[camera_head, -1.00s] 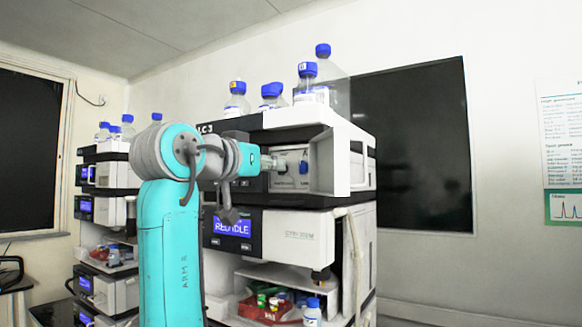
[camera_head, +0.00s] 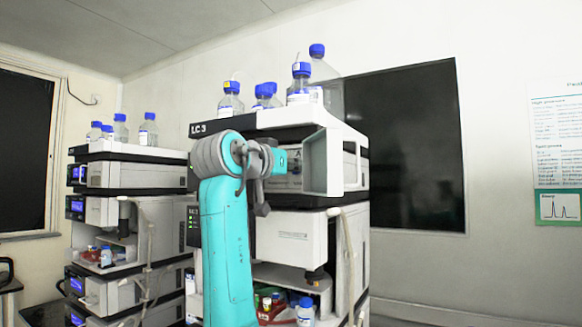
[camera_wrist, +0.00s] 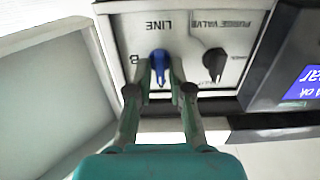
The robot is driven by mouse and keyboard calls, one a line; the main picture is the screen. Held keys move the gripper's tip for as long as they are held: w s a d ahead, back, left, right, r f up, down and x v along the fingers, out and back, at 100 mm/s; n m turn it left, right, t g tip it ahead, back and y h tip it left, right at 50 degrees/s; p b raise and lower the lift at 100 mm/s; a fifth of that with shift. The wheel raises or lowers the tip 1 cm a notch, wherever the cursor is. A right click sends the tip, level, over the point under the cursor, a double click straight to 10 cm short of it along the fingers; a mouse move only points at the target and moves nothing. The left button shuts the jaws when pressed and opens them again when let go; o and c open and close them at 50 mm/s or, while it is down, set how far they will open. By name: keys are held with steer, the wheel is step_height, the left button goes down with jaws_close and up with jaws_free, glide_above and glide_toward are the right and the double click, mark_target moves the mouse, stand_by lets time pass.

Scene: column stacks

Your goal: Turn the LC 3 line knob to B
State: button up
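The line knob is blue and sits under the word LINE on the pale valve panel (camera_wrist: 190,25) in the wrist view, where the lettering is upside down. The knob (camera_wrist: 159,63) points down in that picture; a B is printed to its left. My gripper (camera_wrist: 161,68) has one finger on each side of the knob, close against it, and appears shut on it. In the head view my gripper (camera_head: 281,161) is at the panel of the stack marked LC 3 (camera_head: 198,128), and my arm hides the knob there.
A black purge valve knob (camera_wrist: 214,62) is right beside the line knob in the wrist view. An open pale door (camera_head: 320,162) stands out beside the panel. Blue-capped bottles (camera_head: 301,84) stand on top. Another stack (camera_head: 125,178) is to the left.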

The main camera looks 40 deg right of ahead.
jaws_close()
stand_by(0.3)
steer(key=m, duration=0.3)
steer(key=shift+m, duration=0.4)
steer(key=m, duration=0.4)
steer(key=shift+s+m, duration=0.1)
steer(key=shift+m, duration=0.2)
steer(key=m, duration=0.4)
steer(key=shift+f+m, duration=0.15)
steer(key=shift+m, duration=0.15)
steer(key=m, duration=0.4)
steer(key=shift+f+m, duration=0.1)
steer(key=shift+m, duration=0.3)
